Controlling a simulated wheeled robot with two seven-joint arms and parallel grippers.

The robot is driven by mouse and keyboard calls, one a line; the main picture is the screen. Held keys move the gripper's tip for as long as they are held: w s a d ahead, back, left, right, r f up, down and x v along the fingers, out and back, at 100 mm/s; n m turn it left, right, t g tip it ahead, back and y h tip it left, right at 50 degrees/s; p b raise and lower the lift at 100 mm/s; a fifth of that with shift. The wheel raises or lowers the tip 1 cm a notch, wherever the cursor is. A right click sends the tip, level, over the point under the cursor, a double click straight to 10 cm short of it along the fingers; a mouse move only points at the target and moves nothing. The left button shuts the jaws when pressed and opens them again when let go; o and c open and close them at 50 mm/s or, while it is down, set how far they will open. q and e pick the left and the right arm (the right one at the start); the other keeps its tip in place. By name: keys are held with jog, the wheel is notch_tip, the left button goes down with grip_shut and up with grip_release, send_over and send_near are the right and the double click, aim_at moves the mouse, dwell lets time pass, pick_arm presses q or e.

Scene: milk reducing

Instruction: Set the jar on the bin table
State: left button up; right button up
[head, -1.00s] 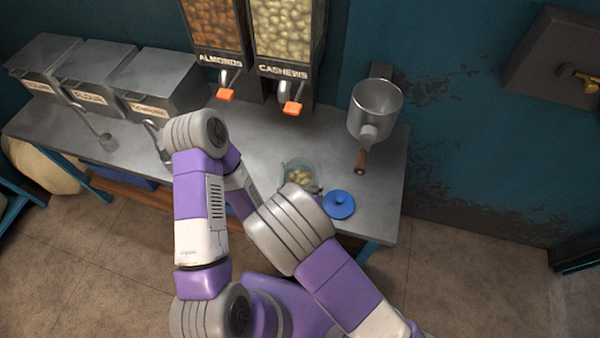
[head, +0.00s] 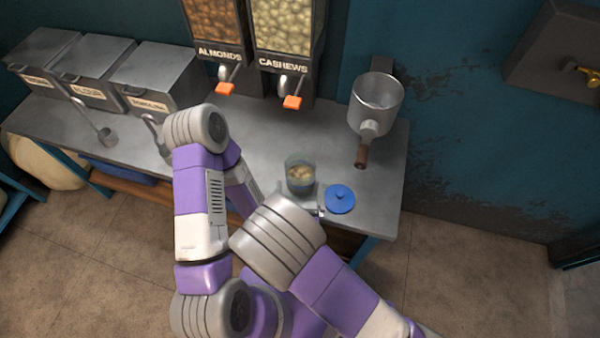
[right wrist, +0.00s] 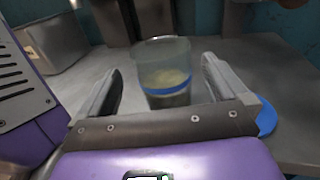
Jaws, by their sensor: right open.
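The jar (head: 300,178) is clear glass with pale nuts inside, and stands upright on the grey metal table (head: 262,140) near its front edge. In the right wrist view the jar (right wrist: 166,75) shows a blue band and stands ahead, between the spread fingers of my right gripper (right wrist: 162,68). The gripper is open, with gaps to the jar on both sides; no contact shows. In the head view my right arm hides most of that gripper. My left gripper is hidden behind its arm.
A round blue lid (head: 340,199) lies right of the jar. Steel bins (head: 155,78) and scoops stand at the left. Almond and cashew dispensers (head: 283,45) hang at the back. The table's middle is clear.

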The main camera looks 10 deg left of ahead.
jog(key=v, duration=0.5)
jog(key=shift+w, duration=0.1)
dwell(0.3)
